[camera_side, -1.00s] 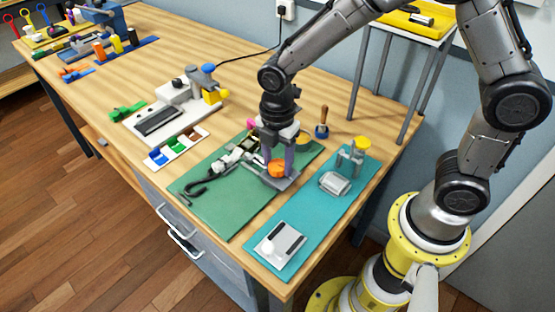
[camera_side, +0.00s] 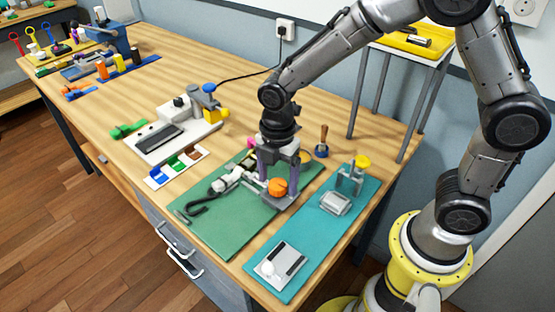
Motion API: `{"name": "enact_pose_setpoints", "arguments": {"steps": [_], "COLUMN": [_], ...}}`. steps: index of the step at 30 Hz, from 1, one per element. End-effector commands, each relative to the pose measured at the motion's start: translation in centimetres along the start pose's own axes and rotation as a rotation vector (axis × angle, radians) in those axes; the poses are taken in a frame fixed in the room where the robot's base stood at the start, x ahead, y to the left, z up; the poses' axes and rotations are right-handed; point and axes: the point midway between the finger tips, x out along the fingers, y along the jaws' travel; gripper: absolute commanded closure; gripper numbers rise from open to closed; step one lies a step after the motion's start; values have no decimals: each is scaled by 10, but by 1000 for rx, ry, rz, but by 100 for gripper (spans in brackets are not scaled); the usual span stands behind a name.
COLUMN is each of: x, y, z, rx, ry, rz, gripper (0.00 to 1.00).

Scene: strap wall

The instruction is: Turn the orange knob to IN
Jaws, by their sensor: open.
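The orange knob (camera_side: 278,187) is on a grey bracket at the right part of the green mat (camera_side: 222,232). My gripper (camera_side: 276,174) points down right at the knob. Its jaws are open, with one purple-grey finger to the left of the knob and the other to the right and behind it. I cannot tell whether either finger touches the knob. Any IN mark and the knob's exact setting are too small to read.
A black hook and strap hardware (camera_side: 214,194) lie left of the knob. A teal mat (camera_side: 318,222) at the right carries a yellow-topped clamp (camera_side: 358,172) and a white block (camera_side: 279,264). A wooden-handled tool (camera_side: 322,143) stands behind. A white device (camera_side: 176,130) sits farther left.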

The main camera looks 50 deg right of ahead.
Motion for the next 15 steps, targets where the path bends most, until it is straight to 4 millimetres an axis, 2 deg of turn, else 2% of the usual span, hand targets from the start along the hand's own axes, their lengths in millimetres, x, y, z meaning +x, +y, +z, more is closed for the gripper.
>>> {"name": "enact_pose_setpoints", "arguments": {"steps": [5,15], "x": [-30,-102], "y": [1,1], "z": [0,0], "rx": [0,0], "ry": [1,1], "rz": [8,7], "gripper": [17,17]}}
